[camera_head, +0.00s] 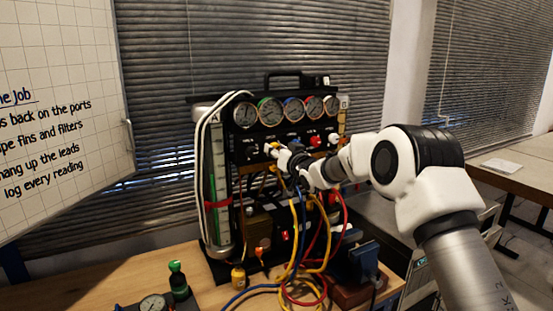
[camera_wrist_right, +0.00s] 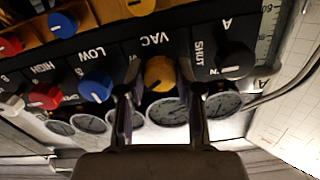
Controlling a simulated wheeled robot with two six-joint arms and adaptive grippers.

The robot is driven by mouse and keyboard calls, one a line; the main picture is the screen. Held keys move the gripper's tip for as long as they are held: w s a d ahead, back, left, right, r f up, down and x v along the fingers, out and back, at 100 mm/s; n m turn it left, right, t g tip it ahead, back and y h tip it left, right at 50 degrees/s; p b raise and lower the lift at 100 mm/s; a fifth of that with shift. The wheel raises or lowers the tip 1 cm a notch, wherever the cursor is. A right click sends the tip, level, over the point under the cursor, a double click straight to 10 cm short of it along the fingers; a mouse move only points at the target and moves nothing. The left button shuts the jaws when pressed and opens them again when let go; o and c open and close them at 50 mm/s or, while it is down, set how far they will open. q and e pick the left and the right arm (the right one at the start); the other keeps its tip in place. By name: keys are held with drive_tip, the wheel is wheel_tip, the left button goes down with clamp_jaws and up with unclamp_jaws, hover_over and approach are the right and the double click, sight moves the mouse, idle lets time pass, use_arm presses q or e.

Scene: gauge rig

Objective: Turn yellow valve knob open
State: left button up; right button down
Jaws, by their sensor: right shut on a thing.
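The gauge rig (camera_head: 270,185) stands on the wooden bench with a row of round dials along its top. The yellow valve knob (camera_wrist_right: 159,72) is on the black panel beside the VAC label in the right wrist view. My right gripper (camera_wrist_right: 160,90) has one finger on each side of this knob and is shut on it. In the head view my right gripper (camera_head: 283,158) reaches the panel below the dials and hides the yellow knob. My left gripper is not in view.
In the wrist view a blue knob (camera_wrist_right: 95,86), a red knob (camera_wrist_right: 44,96) and a black knob (camera_wrist_right: 233,62) flank the yellow one. Yellow, red and blue hoses (camera_head: 292,240) hang below my gripper. A green-topped bottle (camera_head: 178,280) stands at the bench front.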

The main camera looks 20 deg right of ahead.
drive_tip(key=shift+n+b, duration=3.9)
drive_tip(key=shift+n, duration=1.7)
drive_tip(key=c, duration=0.8)
unclamp_jaws()
drive_tip(key=shift+o, duration=0.2)
drive_tip(key=s+d, duration=0.1)
drive_tip(key=s, duration=1.1)
